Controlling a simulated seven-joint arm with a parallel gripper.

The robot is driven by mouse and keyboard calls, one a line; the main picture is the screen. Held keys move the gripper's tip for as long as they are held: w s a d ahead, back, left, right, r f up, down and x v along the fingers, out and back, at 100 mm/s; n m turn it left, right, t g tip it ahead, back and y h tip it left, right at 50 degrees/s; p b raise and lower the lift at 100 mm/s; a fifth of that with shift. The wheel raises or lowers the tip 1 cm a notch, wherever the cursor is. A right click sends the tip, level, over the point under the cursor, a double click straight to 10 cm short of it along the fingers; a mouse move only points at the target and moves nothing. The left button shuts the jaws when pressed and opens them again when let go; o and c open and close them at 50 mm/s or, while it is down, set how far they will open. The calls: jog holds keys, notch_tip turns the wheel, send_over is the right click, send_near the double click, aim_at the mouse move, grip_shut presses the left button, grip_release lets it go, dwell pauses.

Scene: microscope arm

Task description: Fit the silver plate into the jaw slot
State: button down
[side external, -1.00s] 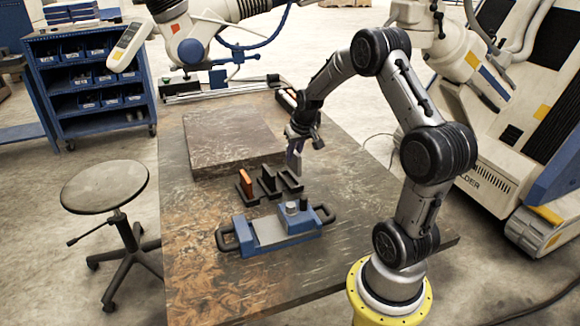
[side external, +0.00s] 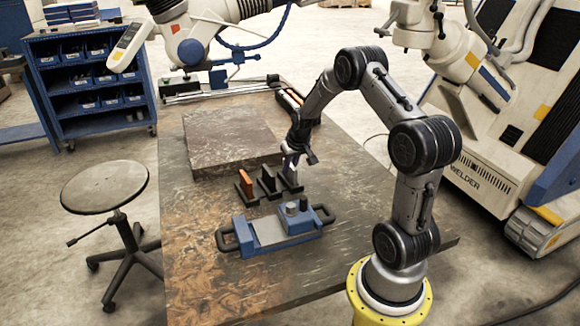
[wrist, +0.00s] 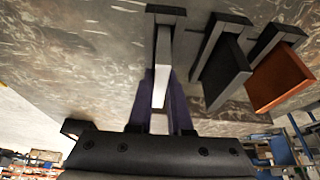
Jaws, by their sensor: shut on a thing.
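The silver plate (wrist: 162,68) stands on edge between the two purple-tinted fingers of my gripper (wrist: 155,100) in the wrist view. The gripper is shut on it. In the side external view my gripper (side external: 291,163) is low over the rightmost black holder (side external: 297,187), with the plate (side external: 290,176) upright there. A black holder end (wrist: 166,11) shows at the plate's far end. I cannot tell whether the plate is seated in the holder or just above it. The blue vise (side external: 275,231), with side handles and silver top parts, lies nearer the camera on the table.
An orange plate (side external: 245,183) and a black plate (side external: 267,178) stand in holders just left of my gripper. A raised dark slab (side external: 230,135) lies behind them. The table (side external: 200,270) is clear around the vise. A stool (side external: 104,187) stands left.

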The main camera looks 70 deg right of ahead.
jog(key=c, duration=0.8)
grip_release()
jog(key=shift+c, duration=0.2)
jog(key=shift+r, duration=0.2)
jog(key=v, duration=1.2)
jog(key=a+r+n, duration=0.2)
jog(key=a+r, duration=0.4)
jog(key=a, duration=0.3)
jog(key=s+a+r+n+t+y, duration=0.1)
jog(key=s+a+r, duration=0.1)
jog(key=a, duration=0.3)
jog(key=s+a+r+n, duration=0.1)
jog(key=s+a+r, duration=0.15)
jog(key=a, duration=0.35)
jog(key=s+a+n+t+y, duration=0.1)
jog(key=s+a+n, duration=0.3)
jog(key=s+a, duration=0.5)
jog(key=s+y, duration=0.1)
jog(key=s, duration=0.2)
jog(key=shift+s+a, duration=0.3)
jog(key=shift+a, duration=0.1)
